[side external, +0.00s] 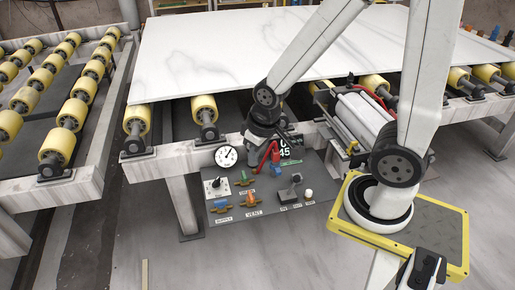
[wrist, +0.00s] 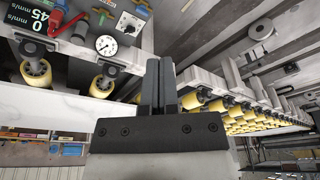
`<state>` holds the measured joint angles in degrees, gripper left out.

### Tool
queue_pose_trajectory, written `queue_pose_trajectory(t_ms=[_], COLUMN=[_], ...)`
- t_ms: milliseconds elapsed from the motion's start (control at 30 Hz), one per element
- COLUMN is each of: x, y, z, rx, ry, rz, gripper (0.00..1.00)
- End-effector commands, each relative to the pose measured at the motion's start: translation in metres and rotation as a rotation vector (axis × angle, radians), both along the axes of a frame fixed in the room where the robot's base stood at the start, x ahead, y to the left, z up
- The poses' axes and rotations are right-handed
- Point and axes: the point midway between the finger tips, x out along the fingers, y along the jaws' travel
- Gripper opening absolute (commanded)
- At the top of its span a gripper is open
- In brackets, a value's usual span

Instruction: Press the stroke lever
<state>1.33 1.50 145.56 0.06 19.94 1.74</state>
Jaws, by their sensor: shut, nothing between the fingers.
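The control panel (side external: 235,185) stands below the slab's front edge. A short lever with a dark knob (side external: 296,178) rises from a dark box on its right part; its label is too small to read, so I cannot confirm it is the stroke lever. A red handle (side external: 268,152) sits higher, beside the display; it also shows in the wrist view (wrist: 57,20). My gripper (wrist: 159,62) is shut and empty in the wrist view. In the side view its wrist is above the panel's top edge, apart from the dark-knobbed lever; the fingertips are hard to make out.
The panel also carries a round gauge (side external: 227,156), a dial (side external: 215,187), coloured valve handles (side external: 250,198) and a white knob (side external: 308,194). The white stone slab (side external: 220,45) lies on yellow rollers (side external: 204,109) close to my wrist. Open floor lies before the panel.

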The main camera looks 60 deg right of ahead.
Motion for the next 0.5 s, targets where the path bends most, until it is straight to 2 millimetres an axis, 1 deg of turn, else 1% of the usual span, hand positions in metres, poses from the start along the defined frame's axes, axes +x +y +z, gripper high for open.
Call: queue_pose_trajectory(t_ms=[167,267,500], x=[0.012,0.020,0.039], y=[-0.018,-0.033,-0.078], z=[-0.008,-0.015,-0.037], rx=[0.018,0.032,0.072], ry=[0.015,0.025,0.048], rz=[-0.130,-0.234,-0.530], gripper=[0.00,0.00,0.00])
